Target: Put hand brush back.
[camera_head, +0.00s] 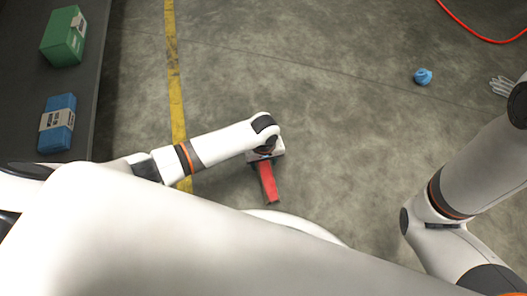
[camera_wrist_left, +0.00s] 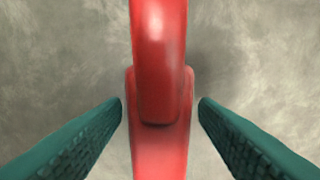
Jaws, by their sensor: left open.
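A red hand brush (camera_head: 268,184) is on or near the grey floor, in the middle of the head view. Its upper end is hidden under my left wrist. My left gripper (camera_wrist_left: 160,103) is open over it. In the left wrist view the brush's smooth red handle (camera_wrist_left: 158,60) runs from top to bottom between the two green ridged fingers. A gap shows on each side of it, and neither finger touches it. I cannot tell how deep the handle sits between them. No bristles show. My right arm is at the right of the head view, with its gripper out of view.
A dark shelf or table top (camera_head: 87,95) at the left carries a green box (camera_head: 62,40) and a blue box (camera_head: 57,122). A blue object (camera_head: 423,76), a grey glove (camera_head: 501,86) and a red cable (camera_head: 470,30) lie on the floor at the upper right. A yellow line (camera_head: 172,70) crosses the floor.

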